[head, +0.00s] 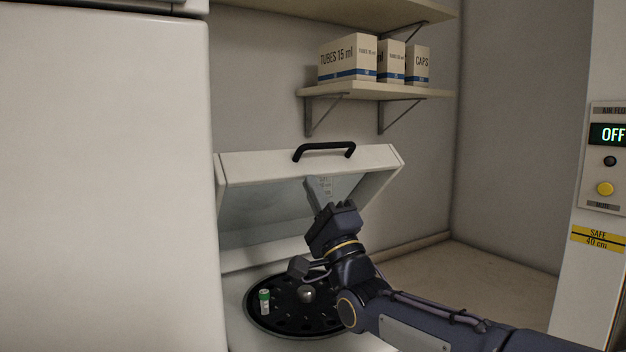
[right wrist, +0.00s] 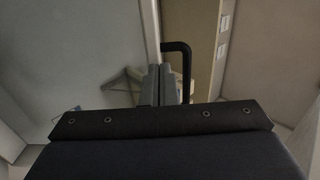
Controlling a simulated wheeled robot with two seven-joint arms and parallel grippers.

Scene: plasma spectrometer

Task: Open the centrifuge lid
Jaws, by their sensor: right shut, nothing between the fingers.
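The centrifuge lid (head: 285,160) is white with a black handle (head: 323,150) on its front edge. It stands raised and tilted over the centrifuge in the head view, with its underside showing. Below it is the round black rotor (head: 280,318), holding a tube with a green cap (head: 264,300). My right gripper (head: 322,188) is shut and empty, pointing up at the underside of the lid. I cannot tell whether its tips touch the lid. In the right wrist view the shut fingers (right wrist: 158,84) show beside the handle (right wrist: 183,70). My left gripper is not in view.
A large white cabinet (head: 100,180) stands close at the left. A shelf (head: 420,92) with boxes (head: 347,59) hangs above the lid. A white panel (head: 605,160) with an OFF display is at the right. The bench (head: 490,280) right of the centrifuge looks clear.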

